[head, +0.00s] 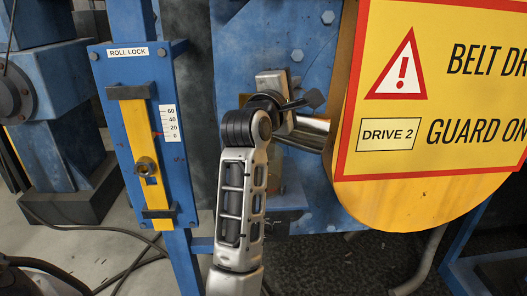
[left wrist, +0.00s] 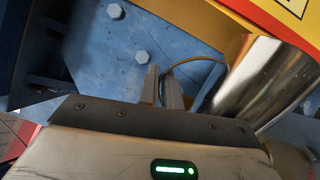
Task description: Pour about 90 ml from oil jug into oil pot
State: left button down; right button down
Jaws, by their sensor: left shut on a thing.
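My left gripper (left wrist: 163,90) has its two fingers close together in the left wrist view. A thin curved handle (left wrist: 190,62) shows at the fingertips, beside a shiny metal cylinder (left wrist: 250,75). I take this for the oil jug, but its mouth and contents do not show. In the head view, my left gripper (head: 290,104) is in front of the blue machine plate, just left of the yellow guard. I cannot make out the oil pot in either view. My right gripper is not in view.
A yellow belt drive guard (head: 400,205) with a warning sign (head: 440,90) fills the right side, close to my left gripper. A blue roll lock panel (head: 120,75) with a yellow slide (head: 140,125) stands at left. Cables (head: 95,228) lie on the floor.

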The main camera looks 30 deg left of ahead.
pick_arm(q)
jog(key=shift+s+a+r, duration=0.1)
jog(key=shift+a, duration=0.1)
jog(key=shift+n, duration=0.3)
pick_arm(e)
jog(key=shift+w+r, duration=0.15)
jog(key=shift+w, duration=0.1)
pick_arm(q)
jog(key=shift+w+d+f+m+b, duration=0.3)
jog(key=shift+d+f+m+b, duration=0.3)
jog(key=shift+d+m, duration=0.15)
jog(key=shift+w+d+r+m+g+p, duration=0.25)
jog(key=shift+d+r+m+p, duration=0.2)
jog(key=shift+p, duration=0.35)
jog(key=shift+f, duration=0.3)
jog(key=shift+a, duration=0.1)
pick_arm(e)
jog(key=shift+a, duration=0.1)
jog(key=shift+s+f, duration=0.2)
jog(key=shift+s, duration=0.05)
